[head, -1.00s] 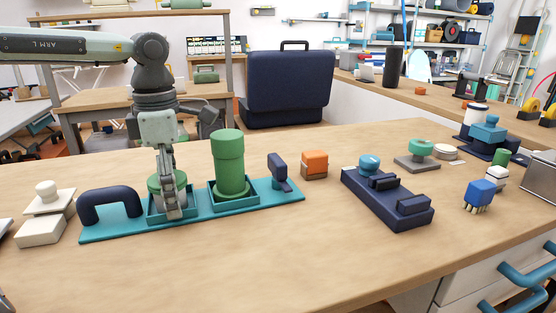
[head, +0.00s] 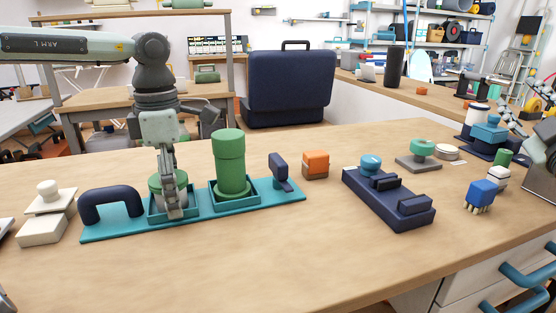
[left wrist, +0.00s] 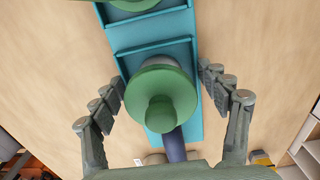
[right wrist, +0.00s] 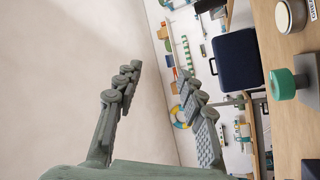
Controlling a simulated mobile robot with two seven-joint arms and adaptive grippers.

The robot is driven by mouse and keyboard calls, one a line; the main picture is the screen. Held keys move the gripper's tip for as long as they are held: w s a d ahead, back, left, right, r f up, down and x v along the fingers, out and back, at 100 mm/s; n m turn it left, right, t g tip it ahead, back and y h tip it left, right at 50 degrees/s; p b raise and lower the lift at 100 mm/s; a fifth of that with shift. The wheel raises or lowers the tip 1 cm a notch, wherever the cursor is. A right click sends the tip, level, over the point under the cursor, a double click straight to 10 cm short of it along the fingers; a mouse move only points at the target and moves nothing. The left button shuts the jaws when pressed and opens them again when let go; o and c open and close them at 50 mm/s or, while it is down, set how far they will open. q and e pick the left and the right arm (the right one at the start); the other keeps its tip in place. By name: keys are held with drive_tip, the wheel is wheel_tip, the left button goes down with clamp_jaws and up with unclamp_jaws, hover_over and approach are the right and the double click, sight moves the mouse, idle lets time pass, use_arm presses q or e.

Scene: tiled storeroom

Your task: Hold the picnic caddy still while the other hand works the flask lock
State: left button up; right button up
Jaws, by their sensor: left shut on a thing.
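The picnic caddy (head: 112,231) is a long teal tray with two square compartments and a dark navy arch handle (head: 110,202) at its left end. A tall green flask (head: 230,165) stands upright in the right compartment. A shorter green piece (left wrist: 158,92) sits in the left compartment. A navy upright lever (head: 279,171), seemingly the flask lock, stands at the caddy's right end. My right gripper (right wrist: 158,78) is open and empty, above the right side.
An orange block (head: 315,164) and a navy block fixture with a blue knob (head: 388,205) stand right of the caddy. A blue pronged piece (head: 480,195) and a green-topped stand (head: 421,149) are farther right. White blocks (head: 42,229) lie left. The table front is clear.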

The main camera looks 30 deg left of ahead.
drive_tip(key=s+a+n+g+y, duration=0.3)
drive_tip(key=s+a+n, duration=0.45)
drive_tip(key=a, duration=0.45)
drive_tip(key=s+a+n+g+y, duration=0.25)
drive_tip(key=s+a+n, duration=0.55)
drive_tip(key=a, duration=0.4)
drive_tip(key=n+g, duration=0.3)
drive_tip(key=n, duration=1.2)
approach(273, 153)
drive_tip(key=shift+y, duration=0.45)
drive_tip(key=d, duration=0.1)
drive_tip(key=s+d, duration=0.1)
drive_tip(key=d, duration=0.1)
drive_tip(key=shift+s+d+r, duration=0.25)
drive_tip(key=shift+s+d, duration=0.05)
drive_tip(key=shift+s, duration=0.05)
drive_tip(key=shift+s+d+f+n+g, duration=0.1)
drive_tip(key=shift+s+f+n+g, duration=0.05)
drive_tip(key=shift+f+n+g, duration=0.15)
drive_tip(key=shift+f, duration=0.25)
drive_tip(key=x, duration=1.1)
drive_tip(key=shift+w+a, duration=0.25)
drive_tip(key=shift+c, duration=0.2)
clamp_jaws()
